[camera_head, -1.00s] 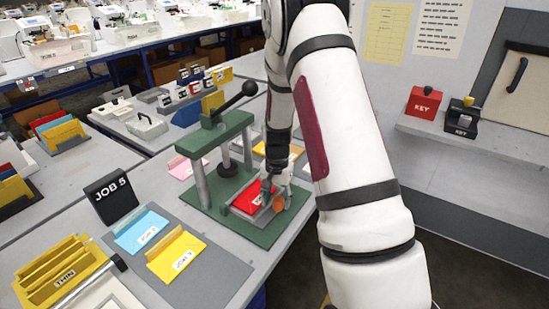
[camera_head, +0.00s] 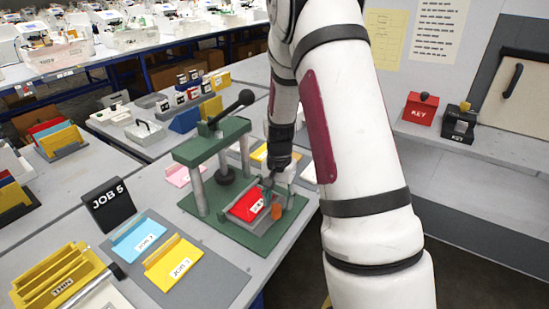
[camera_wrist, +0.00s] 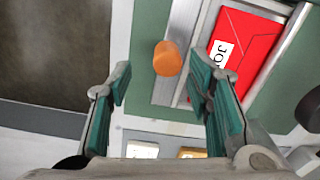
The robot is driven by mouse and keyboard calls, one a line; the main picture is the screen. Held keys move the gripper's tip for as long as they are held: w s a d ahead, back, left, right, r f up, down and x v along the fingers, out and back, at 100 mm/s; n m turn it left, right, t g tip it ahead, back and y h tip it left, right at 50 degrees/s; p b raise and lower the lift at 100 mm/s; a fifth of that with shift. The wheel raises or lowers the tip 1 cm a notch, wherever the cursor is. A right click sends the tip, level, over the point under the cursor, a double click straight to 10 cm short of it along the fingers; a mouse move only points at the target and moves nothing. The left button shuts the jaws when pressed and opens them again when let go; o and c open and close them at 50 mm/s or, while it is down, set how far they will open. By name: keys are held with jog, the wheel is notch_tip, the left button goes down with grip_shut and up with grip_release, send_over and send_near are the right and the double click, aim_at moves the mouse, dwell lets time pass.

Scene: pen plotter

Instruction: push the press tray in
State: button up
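The press (camera_head: 215,147) has a green frame, grey posts and a black lever raised to the upper right. Its press tray (camera_head: 233,214) carries a red folder (camera_head: 245,205) and lies on the green base, out to the right of the black press plate (camera_head: 225,173). An orange knob (camera_head: 277,211) is at the tray's right end. In the wrist view the knob (camera_wrist: 168,58) stands just beyond my open, empty gripper (camera_wrist: 160,88), roughly between the fingers and apart from them. The red folder (camera_wrist: 240,45) also shows there, right of the knob.
Blue (camera_head: 140,236) and yellow (camera_head: 174,262) folders lie on a grey mat in front of the press, by a JOB 5 sign (camera_head: 108,203). Red and black KEY blocks sit on a shelf at right.

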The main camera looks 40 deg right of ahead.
notch_tip(320, 180, up, 10)
jog(key=s+a+r+n+t+b, duration=0.1)
jog(key=s+a+r+n, duration=0.3)
jog(key=s+a+r, duration=0.3)
jog(key=shift+s+a+r+t+h+b, duration=0.4)
jog(key=shift+s+r, duration=0.25)
jog(key=shift+r, duration=1.5)
